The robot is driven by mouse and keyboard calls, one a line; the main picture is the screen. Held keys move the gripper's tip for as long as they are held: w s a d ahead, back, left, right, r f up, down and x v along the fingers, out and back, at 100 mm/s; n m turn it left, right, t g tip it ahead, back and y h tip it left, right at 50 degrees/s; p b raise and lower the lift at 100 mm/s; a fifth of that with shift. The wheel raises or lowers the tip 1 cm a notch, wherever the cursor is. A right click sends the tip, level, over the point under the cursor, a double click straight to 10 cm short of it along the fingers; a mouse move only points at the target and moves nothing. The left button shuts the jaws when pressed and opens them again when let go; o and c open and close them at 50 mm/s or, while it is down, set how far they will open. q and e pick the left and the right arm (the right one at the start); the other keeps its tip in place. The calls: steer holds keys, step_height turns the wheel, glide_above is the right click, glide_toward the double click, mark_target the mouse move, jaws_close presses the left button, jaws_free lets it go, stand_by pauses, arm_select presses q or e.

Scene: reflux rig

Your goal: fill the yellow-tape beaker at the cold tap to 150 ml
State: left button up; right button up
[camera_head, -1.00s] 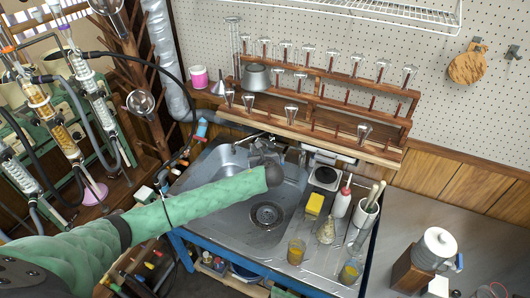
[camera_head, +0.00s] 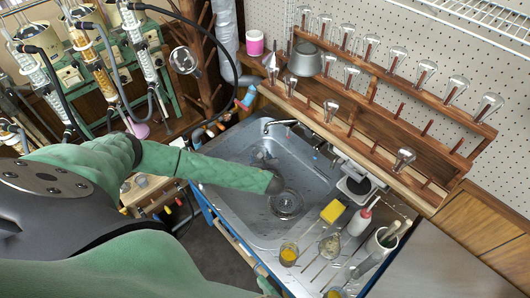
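The sink (camera_head: 237,207) is in the middle of the view, with the tap (camera_head: 281,123) at its back edge. Two small beakers with yellow on or in them stand on the drainer at the sink's front right: one beaker (camera_head: 289,254) and another (camera_head: 335,292), cut by the bottom edge. I cannot tell tape from contents, or read any level. My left arm in its green sleeve reaches over the sink. My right gripper is not in view.
A yellow sponge (camera_head: 333,211), a flask (camera_head: 329,246), a red-capped bottle (camera_head: 361,219) and a white pot with tools (camera_head: 381,241) crowd the drainer. A wooden rack (camera_head: 370,110) with glassware stands behind the sink. Reflux glassware (camera_head: 95,60) stands at left.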

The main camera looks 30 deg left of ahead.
arm_select(q)
steer(key=shift+s+a+r+n+g+y, duration=0.2)
steer(key=shift+s+a+n+g+y, duration=0.1)
steer(key=shift+s+a+n, duration=0.25)
steer(key=shift+w+d+f, duration=0.15)
steer(key=shift+d+f, duration=0.05)
steer(key=shift+f, duration=0.15)
step_height(320, 180, down, 17)
steer(key=shift+r, duration=0.15)
steer(key=shift+w+f, duration=0.15)
steer(key=shift+f, duration=0.15)
steer(key=w, duration=0.2)
steer(key=w+b, duration=0.1)
steer(key=w, duration=0.2)
steer(key=w+a, duration=0.1)
steer(key=w, duration=0.2)
steer(key=shift+w+a+f, duration=0.1)
steer(key=shift+w+f, duration=0.05)
steer(key=shift+w, duration=0.1)
steer(key=shift+w+a+b, duration=0.1)
steer(key=shift+w+b, duration=0.45)
steer(key=shift+w, duration=0.1)
steer(key=shift+s+f, duration=0.15)
steer(key=shift+f, duration=0.15)
steer(key=shift+f, duration=0.15)
